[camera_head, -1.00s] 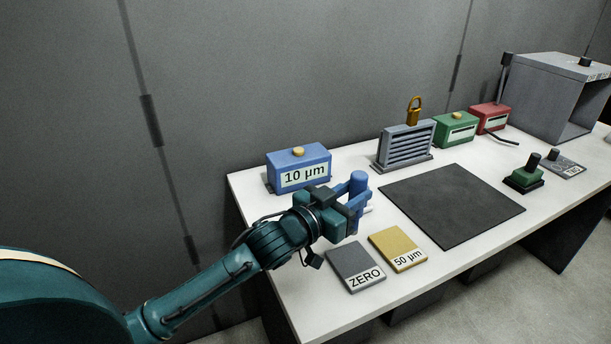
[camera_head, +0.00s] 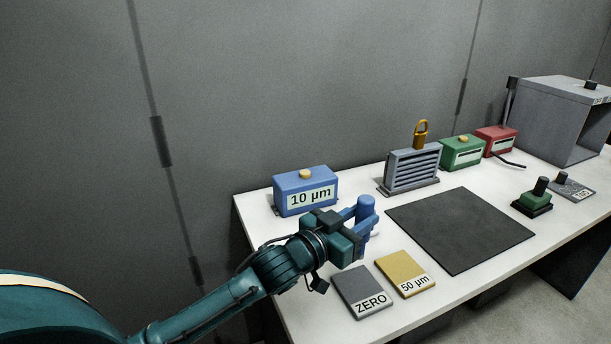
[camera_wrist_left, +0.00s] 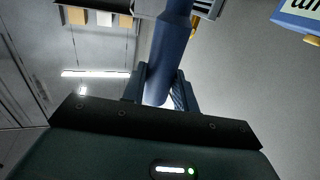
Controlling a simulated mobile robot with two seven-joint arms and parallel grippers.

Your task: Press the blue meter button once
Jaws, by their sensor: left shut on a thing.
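The blue meter (camera_head: 305,192) stands at the back left of the white table, its display reading "10 µm". Its button, a yellowish knob (camera_head: 305,174), sits on top. A corner of the meter shows at the upper right of the left wrist view (camera_wrist_left: 298,14). My left gripper (camera_head: 362,226) is shut on a blue probe (camera_head: 366,206), held upright above the table, right of and in front of the meter. The probe also shows between the fingers in the left wrist view (camera_wrist_left: 169,45). My right gripper is in neither view.
A grey ZERO plate (camera_head: 362,290) and a yellow 50 µm plate (camera_head: 405,273) lie at the front. A dark mat (camera_head: 460,230) lies to the right. Behind are a grey vented box (camera_head: 412,168), a green box (camera_head: 462,153), a red box (camera_head: 496,141) and a grey oven (camera_head: 560,120).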

